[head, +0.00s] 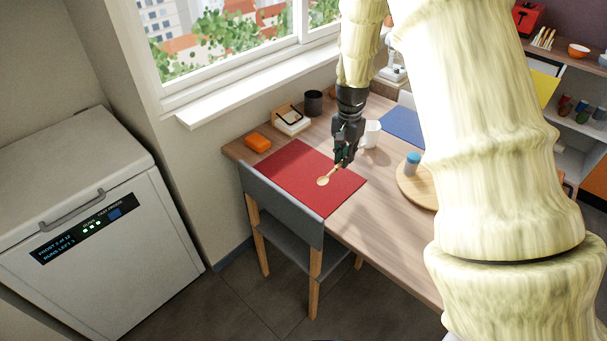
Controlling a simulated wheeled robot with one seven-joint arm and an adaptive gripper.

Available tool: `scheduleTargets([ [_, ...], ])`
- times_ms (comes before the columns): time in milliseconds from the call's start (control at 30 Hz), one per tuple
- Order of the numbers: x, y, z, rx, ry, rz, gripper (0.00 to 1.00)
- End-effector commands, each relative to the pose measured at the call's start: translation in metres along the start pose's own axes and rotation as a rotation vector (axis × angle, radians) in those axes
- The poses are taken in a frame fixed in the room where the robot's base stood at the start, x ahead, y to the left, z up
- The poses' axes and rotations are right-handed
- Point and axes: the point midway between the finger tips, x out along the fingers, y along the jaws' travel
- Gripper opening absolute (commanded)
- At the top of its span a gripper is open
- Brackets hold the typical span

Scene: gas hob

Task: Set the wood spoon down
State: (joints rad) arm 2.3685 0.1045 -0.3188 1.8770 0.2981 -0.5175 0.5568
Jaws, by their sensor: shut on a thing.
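The wood spoon (324,181) shows its pale bowl end over the red mat (283,170) on the wooden table (368,214). Its handle runs up and right into my gripper (343,161). My gripper is shut on the handle, pointing down above the right part of the red mat. I cannot tell whether the spoon's bowl touches the mat or hangs just above it. The part of the handle inside the fingers is hidden.
A white mug (371,134) stands close right of my gripper. A round wooden board (410,188) holds a blue-topped jar (413,161). An orange block (257,142), a dark cup (313,102) and a blue mat (402,125) lie around. A grey chair (281,206) stands at the near edge.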

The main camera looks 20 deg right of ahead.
Motion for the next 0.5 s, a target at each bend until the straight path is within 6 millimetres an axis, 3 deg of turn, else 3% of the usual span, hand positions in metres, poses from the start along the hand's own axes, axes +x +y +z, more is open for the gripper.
scheduleTargets([
  [167, 0.005, 0.005, -0.013, 0.059, -0.004, -0.001, 0.0],
  [500, 0.051, 0.006, -0.013, 0.061, -0.004, 0.0, 0.0],
])
